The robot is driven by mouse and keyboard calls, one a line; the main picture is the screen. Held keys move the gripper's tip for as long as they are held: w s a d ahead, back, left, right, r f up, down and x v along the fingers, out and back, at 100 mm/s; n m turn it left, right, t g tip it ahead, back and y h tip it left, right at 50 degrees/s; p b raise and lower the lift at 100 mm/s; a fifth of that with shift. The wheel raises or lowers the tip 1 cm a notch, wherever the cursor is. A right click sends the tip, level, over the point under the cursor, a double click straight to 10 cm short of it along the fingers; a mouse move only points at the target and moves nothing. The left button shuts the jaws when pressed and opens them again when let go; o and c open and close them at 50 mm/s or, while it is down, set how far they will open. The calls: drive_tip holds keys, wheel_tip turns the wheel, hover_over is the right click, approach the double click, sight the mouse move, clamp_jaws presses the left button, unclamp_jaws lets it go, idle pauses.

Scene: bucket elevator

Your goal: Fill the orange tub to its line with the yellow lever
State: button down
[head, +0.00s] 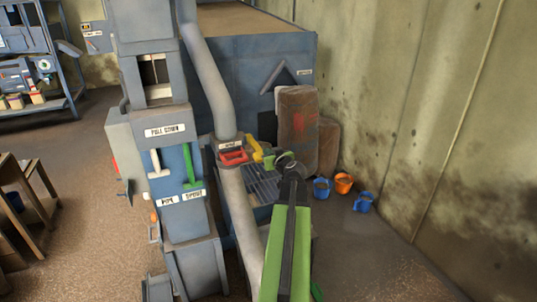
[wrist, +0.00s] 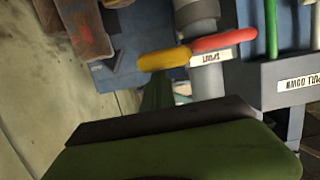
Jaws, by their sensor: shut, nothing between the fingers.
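The yellow lever (head: 256,149) sticks out beside the red handle (head: 233,157) on the grey pipe in the head view. In the wrist view the yellow lever (wrist: 165,60) lies almost level, left of the red handle (wrist: 224,40). My gripper (head: 285,160) is shut and empty, just right of the yellow lever in the head view. In the wrist view my gripper (wrist: 158,92) is below the lever; I cannot tell whether they touch. The orange tub (head: 343,184) stands on the floor by the wall. Its line and fill level are too small to see.
Blue tubs (head: 321,189) and (head: 363,202) flank the orange tub. A grate (head: 262,185) lies below the levers. White lever (head: 155,162) and green lever (head: 188,165) are on the elevator column. Brown sacks (head: 297,118) stand behind my gripper. Floor at right is clear.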

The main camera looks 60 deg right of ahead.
drive_tip(key=shift+w+a, duration=0.1)
drive_tip(key=shift+w, duration=0.25)
drive_tip(key=shift+s, duration=0.1)
wheel_tip(320, 180, down, 9)
drive_tip(key=b, duration=0.9)
drive_tip(key=shift+a+r, duration=0.15)
drive_tip(key=shift+a, duration=0.15)
idle(0.4)
